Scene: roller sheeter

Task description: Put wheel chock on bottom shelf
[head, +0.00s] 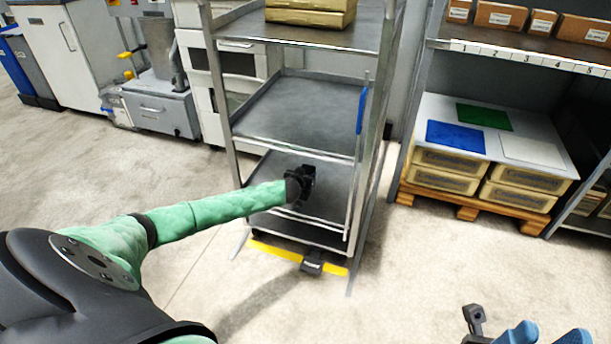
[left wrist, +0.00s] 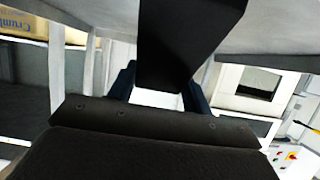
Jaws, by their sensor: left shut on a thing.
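My left gripper (head: 300,186) is shut on a black object, which appears to be the wheel chock (left wrist: 180,50). In the head view it is in front of the rack's lower part, over the bottom shelf (head: 328,180). The gripper and its own dark parts hide most of the object there. In the left wrist view the black object tapers downward between the dark blue fingers. I cannot tell whether it touches the shelf. My right gripper (head: 548,337) is at the bottom right edge, its blue fingers apart and empty, partly cut off.
The metal rack's middle shelf (head: 300,108) is bare; beige boxes (head: 310,12) are on its top shelf. A blue strip (head: 361,110) is on its right side. A yellow bar (head: 280,253) with a black block (head: 312,263) is at its foot. Crates on a pallet (head: 487,196) stand right.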

